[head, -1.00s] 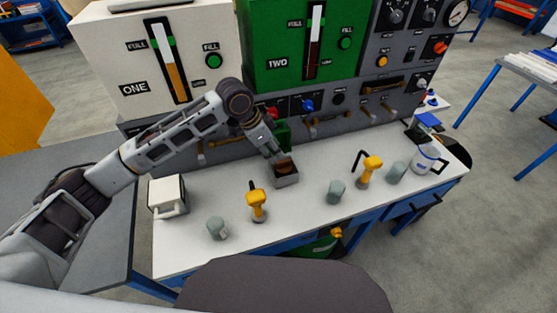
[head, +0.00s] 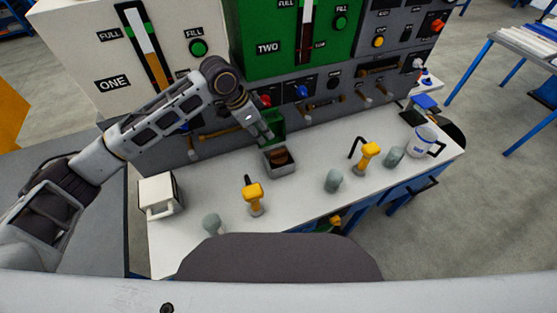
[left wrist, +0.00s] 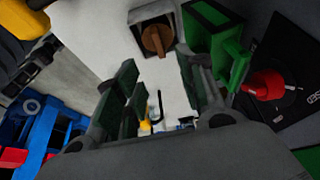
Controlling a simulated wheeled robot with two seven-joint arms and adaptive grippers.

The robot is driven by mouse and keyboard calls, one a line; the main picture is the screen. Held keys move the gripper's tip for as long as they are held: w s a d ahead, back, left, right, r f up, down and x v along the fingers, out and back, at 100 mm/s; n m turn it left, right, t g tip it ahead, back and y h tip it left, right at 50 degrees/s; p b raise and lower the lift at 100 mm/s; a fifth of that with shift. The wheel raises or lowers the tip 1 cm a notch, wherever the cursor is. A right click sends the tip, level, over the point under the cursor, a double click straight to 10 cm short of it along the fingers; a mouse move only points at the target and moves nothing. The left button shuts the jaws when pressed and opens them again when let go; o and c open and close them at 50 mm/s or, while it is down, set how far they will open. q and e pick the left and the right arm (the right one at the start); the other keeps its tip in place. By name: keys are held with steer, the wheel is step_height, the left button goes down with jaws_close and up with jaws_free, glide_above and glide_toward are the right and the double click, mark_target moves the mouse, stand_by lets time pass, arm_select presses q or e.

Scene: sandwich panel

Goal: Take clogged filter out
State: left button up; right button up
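A small grey square housing (head: 284,171) stands open-topped on the white bench with a brown filter-like piece (head: 279,157) in it. In the left wrist view the brown piece (left wrist: 156,39) has a raised bar and sits inside the grey housing (left wrist: 137,16). An open green box-like part (head: 276,122) stands right behind the housing; it also shows in the left wrist view (left wrist: 232,62). My left gripper (head: 265,137) is just behind and left of the brown piece, apart from it. Its green-padded fingers (left wrist: 163,95) are spread with nothing between them. My right gripper is out of view.
The panel with knobs (head: 302,91) and brown handles (head: 222,132) rises close behind the gripper. Yellow-handled tools (head: 254,200), grey cylinders (head: 333,180), a white box (head: 160,195) and a white jug (head: 420,140) stand on the bench. Bare bench lies around the housing.

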arm_select(q)
glide_toward(278, 152)
steer(key=x, duration=0.2)
steer(key=shift+w+f, duration=0.15)
steer(key=shift+f, duration=0.15)
steer(key=shift+d+f, duration=0.25)
steer(key=shift+f, duration=0.3)
steer(key=shift+w+f, duration=0.1)
steer(key=shift+f, duration=0.05)
steer(key=shift+d+f, duration=0.3)
steer(key=shift+f, duration=0.4)
steer(key=shift+x, duration=1.85)
steer(key=shift+d, duration=0.1)
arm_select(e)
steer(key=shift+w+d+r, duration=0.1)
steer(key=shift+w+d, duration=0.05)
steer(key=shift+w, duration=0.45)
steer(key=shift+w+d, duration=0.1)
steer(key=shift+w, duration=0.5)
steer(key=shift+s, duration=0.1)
